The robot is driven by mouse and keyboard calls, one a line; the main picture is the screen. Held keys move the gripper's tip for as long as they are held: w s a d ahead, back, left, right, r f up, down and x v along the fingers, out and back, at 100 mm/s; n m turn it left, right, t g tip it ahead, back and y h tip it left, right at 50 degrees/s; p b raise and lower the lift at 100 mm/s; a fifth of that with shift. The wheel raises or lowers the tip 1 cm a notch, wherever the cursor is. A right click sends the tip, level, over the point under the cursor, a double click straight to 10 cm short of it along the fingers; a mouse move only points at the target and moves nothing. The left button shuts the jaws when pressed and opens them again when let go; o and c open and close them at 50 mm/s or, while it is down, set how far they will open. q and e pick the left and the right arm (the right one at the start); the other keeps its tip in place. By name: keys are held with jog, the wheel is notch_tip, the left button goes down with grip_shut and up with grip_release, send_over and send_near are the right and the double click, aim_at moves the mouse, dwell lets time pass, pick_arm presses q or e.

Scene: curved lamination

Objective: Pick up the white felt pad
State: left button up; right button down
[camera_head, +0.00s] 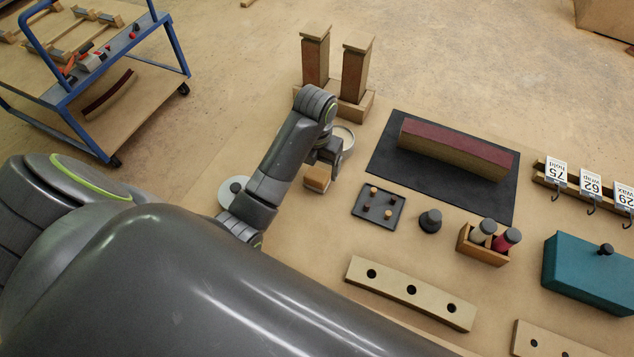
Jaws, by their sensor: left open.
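My left arm reaches in from the left, and my left gripper (322,163) is open, pointing down just above and behind a small tan block (317,179). I cannot tell whether the gripper touches the block. No pad is clearly recognisable as white felt. A pale round disc (228,199) with a dark knob lies left of my forearm, partly hidden by it. A round pale-rimmed dish (347,134) stands just behind the gripper, partly covered by my wrist; its inside is hardly visible. My right gripper is not in view.
Two posts on a wooden base (355,110) stand behind the wrist. A dark mat (385,160) bears a curved red-topped beam (455,148). A black tray of pegs (378,207), a bottle rack (481,247), a teal box (590,272) and a holed strip (411,291) lie to the right.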

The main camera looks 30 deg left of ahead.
aim_at(317, 174)
pick_arm(q)
jog(key=shift+f+b, duration=0.5)
jog(key=shift+f, duration=0.15)
jog(key=shift+w+f, duration=0.15)
jog(key=shift+f, duration=1.8)
jog(key=shift+w, duration=0.1)
jog(key=c, duration=1.1)
jog(key=shift+r, duration=0.1)
notch_tip(317, 174, up, 4)
jog(key=shift+w+r+p, duration=0.1)
jog(key=shift+r+p, duration=0.05)
jog(key=shift+p, duration=0.25)
notch_tip(317, 174, up, 4)
jog(key=p, duration=0.3)
jog(key=shift+r+p, duration=0.8)
jog(key=shift+p, duration=0.2)
